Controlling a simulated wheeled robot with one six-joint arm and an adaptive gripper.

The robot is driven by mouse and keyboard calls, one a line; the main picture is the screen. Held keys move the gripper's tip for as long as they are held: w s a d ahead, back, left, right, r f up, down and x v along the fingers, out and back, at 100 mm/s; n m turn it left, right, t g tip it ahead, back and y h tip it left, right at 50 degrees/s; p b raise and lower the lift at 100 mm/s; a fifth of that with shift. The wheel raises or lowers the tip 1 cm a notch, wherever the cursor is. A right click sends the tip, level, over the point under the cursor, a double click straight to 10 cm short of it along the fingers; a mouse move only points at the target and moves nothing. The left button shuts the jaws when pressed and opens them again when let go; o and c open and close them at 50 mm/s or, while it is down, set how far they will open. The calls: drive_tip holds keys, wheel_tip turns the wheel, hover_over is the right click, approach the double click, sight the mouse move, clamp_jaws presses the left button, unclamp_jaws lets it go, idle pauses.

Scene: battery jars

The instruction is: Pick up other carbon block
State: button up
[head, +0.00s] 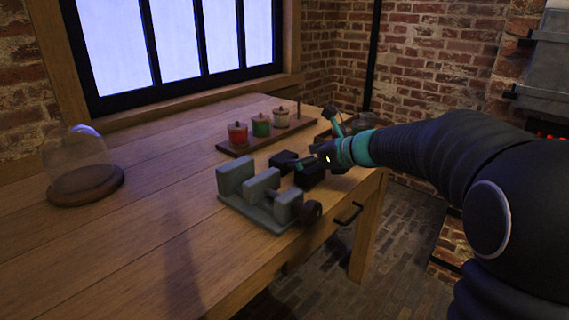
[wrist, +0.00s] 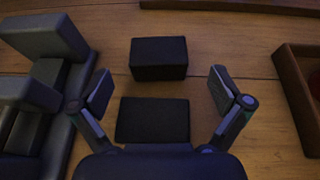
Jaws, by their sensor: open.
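Two black carbon blocks lie on the wooden table. In the wrist view, the farther block (wrist: 158,59) is just beyond the fingertips, and the nearer block (wrist: 153,120) is between the open fingers, close to the palm. In the head view, one block (head: 284,160) shows beside the grey vise, and the other (head: 309,175) is partly covered by my gripper (head: 317,148). My gripper (wrist: 160,90) is open, with one finger on each side, and holds nothing. I cannot tell its exact height above the blocks.
A grey vise (head: 236,178) stands close on the left; it also shows in the wrist view (wrist: 45,100). A brown tray (wrist: 287,90) is on the right. A board (head: 235,150) with red, green and pale jars stands behind. A glass dome (head: 78,160) is far left.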

sight(289, 158)
drive_tip(key=x, duration=0.3)
drive_tip(key=shift+a, duration=0.1)
drive_tip(key=c, duration=1.4)
drive_tip(key=shift+o, duration=0.2)
drive_tip(key=shift+r, duration=0.1)
